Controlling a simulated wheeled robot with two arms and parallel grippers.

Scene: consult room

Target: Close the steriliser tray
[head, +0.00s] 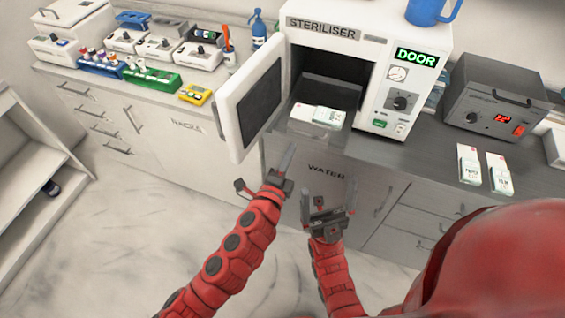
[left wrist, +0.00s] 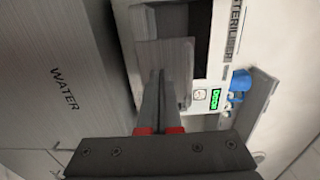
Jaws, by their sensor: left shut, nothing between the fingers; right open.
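The white steriliser (head: 376,62) stands on the counter with its door (head: 235,115) swung open to the left. Its grey metal tray (head: 300,128) sticks out of the dark chamber and carries white packets (head: 330,117). My left gripper (head: 290,150) is shut and empty, its tips just below and in front of the tray's front edge. In the left wrist view its fingers (left wrist: 157,75) overlap a grey panel that looks like the tray; contact cannot be told. My right gripper (head: 328,194) is open and empty, lower and to the right, in front of the counter.
The open door stands left of my left gripper. A grey box with a red display (head: 497,98) and two packets (head: 483,170) are on the right counter. Racks and a yellow device (head: 196,94) are on the left counter. The floor (head: 130,215) is clear.

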